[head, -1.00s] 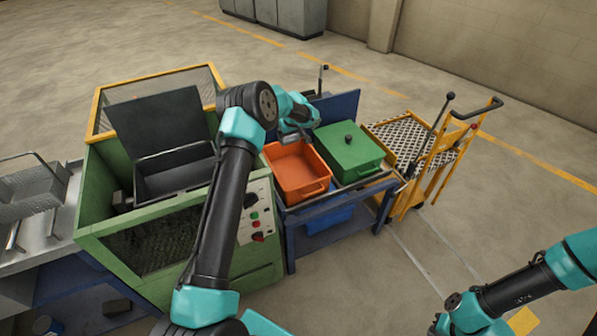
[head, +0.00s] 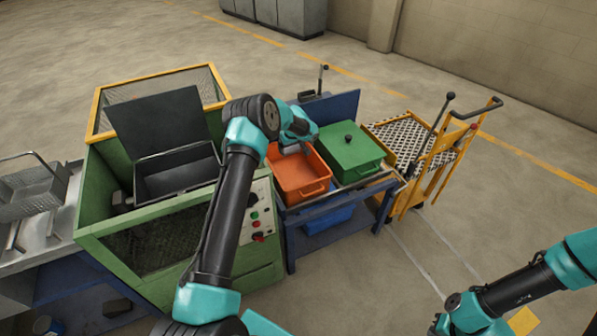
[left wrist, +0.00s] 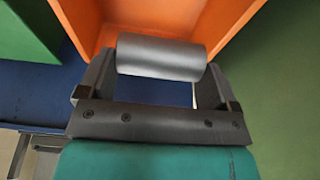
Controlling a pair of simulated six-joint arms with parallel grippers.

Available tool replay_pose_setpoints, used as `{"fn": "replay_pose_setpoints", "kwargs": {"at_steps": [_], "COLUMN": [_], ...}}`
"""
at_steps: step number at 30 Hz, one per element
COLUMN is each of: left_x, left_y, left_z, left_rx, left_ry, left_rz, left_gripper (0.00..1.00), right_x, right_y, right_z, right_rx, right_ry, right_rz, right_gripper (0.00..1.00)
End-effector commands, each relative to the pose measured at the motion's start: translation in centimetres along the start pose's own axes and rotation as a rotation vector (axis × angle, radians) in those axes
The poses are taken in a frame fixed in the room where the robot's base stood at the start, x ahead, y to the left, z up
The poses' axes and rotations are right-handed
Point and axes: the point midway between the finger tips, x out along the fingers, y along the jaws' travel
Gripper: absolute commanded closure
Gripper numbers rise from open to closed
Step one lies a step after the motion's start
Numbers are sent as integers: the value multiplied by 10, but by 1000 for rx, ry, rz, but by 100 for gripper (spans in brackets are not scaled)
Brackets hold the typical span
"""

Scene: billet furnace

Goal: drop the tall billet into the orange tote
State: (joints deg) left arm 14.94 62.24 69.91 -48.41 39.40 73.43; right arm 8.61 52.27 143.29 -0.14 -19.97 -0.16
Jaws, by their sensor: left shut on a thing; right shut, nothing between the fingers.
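The tall billet (left wrist: 162,57), a plain dark grey cylinder, lies crosswise between the fingers of my left gripper in the left wrist view. My left gripper (head: 293,148) is shut on it, over the back part of the orange tote (head: 306,190). In the left wrist view the tote's orange wall (left wrist: 238,22) shows behind and beyond the billet. My right gripper (head: 440,326) is shut and empty, partly cut off at the bottom right, far from the tote.
A green lidded box (head: 350,158) stands right beside the tote on the blue bench (head: 345,218). The green furnace (head: 155,250) with its dark raised lid stands left. A yellow trolley (head: 412,165) is at right. Open floor lies in front of the bench.

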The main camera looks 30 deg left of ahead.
Motion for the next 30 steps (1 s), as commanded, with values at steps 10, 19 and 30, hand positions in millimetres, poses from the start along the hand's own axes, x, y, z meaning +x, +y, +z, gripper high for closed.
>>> {"fn": "replay_pose_setpoints", "kwargs": {"at_steps": [10,19,30], "left_x": [-1,-4,-56], "left_y": [0,0,0], "left_z": [-1,0,-1], "left_rx": [0,0,-1], "left_ry": [1,-1,2], "left_rz": [1,0,2], "left_gripper": [0,0,0], "right_x": [0,0,0], "right_y": [0,0,0], "right_z": [0,0,0], "right_rx": [0,0,0], "right_ry": [0,0,0], "right_rz": [0,0,0], "right_gripper": [100,100,100]}}
